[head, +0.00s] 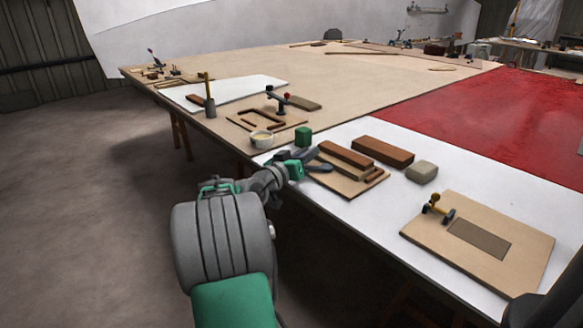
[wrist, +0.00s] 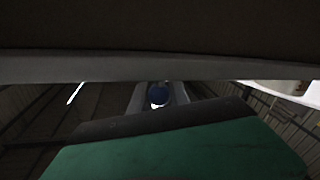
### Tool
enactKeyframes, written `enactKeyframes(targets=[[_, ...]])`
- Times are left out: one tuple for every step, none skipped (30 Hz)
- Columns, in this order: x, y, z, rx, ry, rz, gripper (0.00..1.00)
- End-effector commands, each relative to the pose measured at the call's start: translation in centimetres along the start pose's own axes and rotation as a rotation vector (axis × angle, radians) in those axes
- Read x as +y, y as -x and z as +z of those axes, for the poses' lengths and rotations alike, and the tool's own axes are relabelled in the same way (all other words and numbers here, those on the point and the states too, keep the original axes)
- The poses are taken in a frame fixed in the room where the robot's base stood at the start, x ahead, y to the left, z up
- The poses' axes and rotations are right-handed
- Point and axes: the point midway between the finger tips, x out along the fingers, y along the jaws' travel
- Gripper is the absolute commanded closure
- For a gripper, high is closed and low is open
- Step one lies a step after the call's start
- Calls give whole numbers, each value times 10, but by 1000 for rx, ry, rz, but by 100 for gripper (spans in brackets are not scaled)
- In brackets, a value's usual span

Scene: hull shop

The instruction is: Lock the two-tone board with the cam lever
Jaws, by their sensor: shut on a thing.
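A two-tone board (head: 345,159), dark brown above and tan below, lies on a small tan base. My gripper (head: 315,162) is shut at its left end, with dark fingers against it. The wrist view has a dark band with a paler edge across its top, very close, probably this board. Two lever fixtures show. One has a red-knobbed lever (head: 286,97) beside a brown U-shaped frame (head: 262,118), left of and beyond my gripper. The other has a yellow-knobbed lever (head: 435,205) on a tan plate (head: 520,240) at the right. I cannot tell which is the cam lever.
A green block (head: 303,137) and a cream cup (head: 262,139) stand close beyond my gripper. A brown block (head: 382,150) and a grey-beige block (head: 421,172) lie to its right. A red sheet (head: 500,125) covers the back right. The table middle is mostly clear.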

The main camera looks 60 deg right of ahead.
Motion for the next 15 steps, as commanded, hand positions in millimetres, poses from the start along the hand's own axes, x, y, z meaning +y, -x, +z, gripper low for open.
enactKeyframes(targets=[[-2,-2,4,-7,0,13,100],[0,-4,4,-10,0,23,100],[1,-5,4,-14,0,35,100],[2,-6,4,-17,1,42,100],[3,-7,4,-19,1,48,100],[4,-8,4,-22,1,54,100],[4,-8,4,-23,2,58,100],[4,-8,4,-24,2,60,100],[5,-9,4,-25,2,63,100],[5,-9,4,-25,2,65,100],[6,-9,4,-25,3,66,100],[6,-9,4,-25,3,67,100],[6,-9,4,-25,3,67,100],[6,-9,4,-26,3,67,100],[6,-9,4,-26,3,67,100]])
